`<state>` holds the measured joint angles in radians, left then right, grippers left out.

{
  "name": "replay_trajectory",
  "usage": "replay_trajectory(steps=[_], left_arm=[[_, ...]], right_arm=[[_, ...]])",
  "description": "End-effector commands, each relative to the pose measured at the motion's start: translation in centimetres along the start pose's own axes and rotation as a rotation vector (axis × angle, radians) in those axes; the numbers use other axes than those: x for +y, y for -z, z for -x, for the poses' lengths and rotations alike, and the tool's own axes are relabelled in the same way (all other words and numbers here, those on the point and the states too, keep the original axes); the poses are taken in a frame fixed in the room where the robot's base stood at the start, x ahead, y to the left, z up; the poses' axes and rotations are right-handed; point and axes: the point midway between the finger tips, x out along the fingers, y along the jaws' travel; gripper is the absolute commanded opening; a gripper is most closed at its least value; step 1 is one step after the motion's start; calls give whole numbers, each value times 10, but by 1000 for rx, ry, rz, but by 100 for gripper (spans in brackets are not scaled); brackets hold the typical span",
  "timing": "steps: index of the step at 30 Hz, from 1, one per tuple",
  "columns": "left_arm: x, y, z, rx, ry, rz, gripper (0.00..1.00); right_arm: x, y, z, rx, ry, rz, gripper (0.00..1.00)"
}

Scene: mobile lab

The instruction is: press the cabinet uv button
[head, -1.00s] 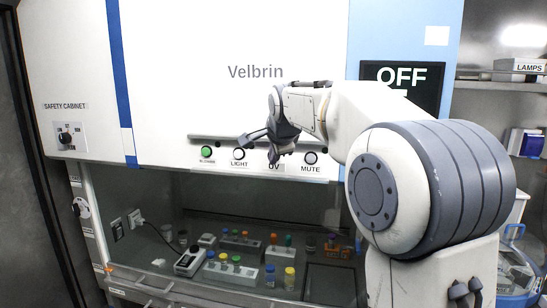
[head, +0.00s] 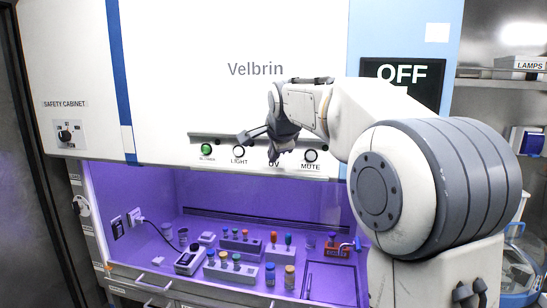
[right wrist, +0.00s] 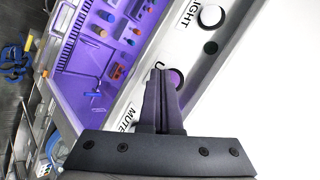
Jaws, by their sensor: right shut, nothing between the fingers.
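The safety cabinet (head: 200,60) has a button strip with BLOWER, LIGHT, UV and MUTE labels. The UV button (right wrist: 176,78) shows in the right wrist view with a purple tint, partly covered by the fingers. In the head view my right gripper hides it. My right gripper (head: 273,158) is shut and empty, its fingertips at the UV button; it also shows in the right wrist view (right wrist: 161,75). I cannot tell whether they touch. The cabinet interior (head: 170,215) glows purple. My left gripper is not in view.
The LIGHT button (head: 239,151) and MUTE button (head: 310,156) flank the gripper. The green BLOWER button (head: 207,150) is further left. Tube racks (head: 232,272) and bottles stand inside the cabinet below. A dark OFF display (head: 402,80) is on the upper right.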

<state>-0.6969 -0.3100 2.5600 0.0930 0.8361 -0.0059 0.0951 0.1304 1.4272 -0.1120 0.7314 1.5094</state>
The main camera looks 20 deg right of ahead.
Motion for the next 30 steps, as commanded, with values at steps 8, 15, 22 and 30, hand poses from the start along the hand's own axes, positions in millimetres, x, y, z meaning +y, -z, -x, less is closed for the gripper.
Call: replay_trajectory(steps=[8, 15, 22, 30], left_arm=[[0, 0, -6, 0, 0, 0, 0], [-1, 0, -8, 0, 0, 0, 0], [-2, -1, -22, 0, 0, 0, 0], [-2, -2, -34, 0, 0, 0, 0]], right_arm=[[5, -5, 6, 0, 0, 2, 0], [6, -6, 7, -1, 1, 2, 0], [18, -18, 20, -2, 3, 3, 0], [30, -29, 38, -1, 1, 2, 0]])
